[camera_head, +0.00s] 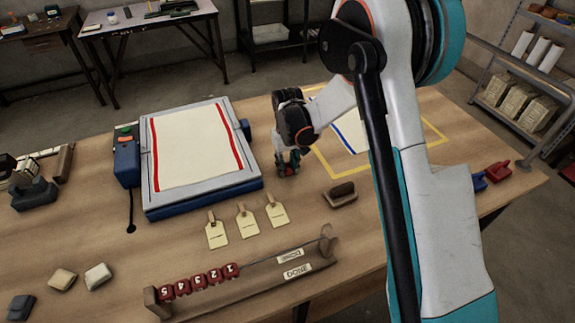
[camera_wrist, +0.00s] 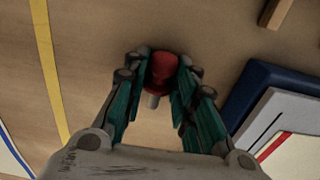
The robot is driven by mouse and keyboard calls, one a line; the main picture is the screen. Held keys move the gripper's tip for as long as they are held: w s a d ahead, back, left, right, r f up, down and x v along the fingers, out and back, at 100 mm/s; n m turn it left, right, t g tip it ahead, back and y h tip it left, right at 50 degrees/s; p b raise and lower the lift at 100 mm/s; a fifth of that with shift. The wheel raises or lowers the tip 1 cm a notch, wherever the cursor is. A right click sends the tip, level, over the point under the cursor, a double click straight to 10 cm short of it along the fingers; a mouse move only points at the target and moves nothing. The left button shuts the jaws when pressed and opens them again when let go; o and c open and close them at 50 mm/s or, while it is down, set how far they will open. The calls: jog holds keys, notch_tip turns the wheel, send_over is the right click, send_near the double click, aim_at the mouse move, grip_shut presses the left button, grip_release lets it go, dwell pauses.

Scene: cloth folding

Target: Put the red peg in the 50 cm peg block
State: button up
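The red peg (camera_wrist: 162,72) sits between the fingertips of my gripper (camera_wrist: 163,80) in the wrist view. It has a rounded red head and a short grey pin. The fingers close in on both sides of it and appear to touch it. In the head view my gripper (camera_head: 287,164) points down low over the table, right of the framed cloth panel, with a bit of red between its fingers. I cannot tell whether the peg touches the tabletop. No block marked 50 cm is legible in either view; my arm hides part of the table's right side.
A grey-framed panel (camera_head: 157,212) with a red-striped cloth stands left of my gripper. A brown-topped block (camera_head: 342,194), several tags (camera_head: 248,224) and a rail of numbered red beads (camera_head: 200,282) lie in front. Yellow tape (camera_head: 435,133) outlines an area behind. Red and blue items (camera_head: 497,171) sit at right.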

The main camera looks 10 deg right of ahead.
aim_at(288, 167)
jog(key=o, duration=0.3)
jog(key=shift+r, duration=0.1)
notch_tip(288, 167, up, 12)
jog(key=p, duration=0.3)
jog(key=shift+r+p, duration=0.15)
jog(key=shift+p, duration=0.25)
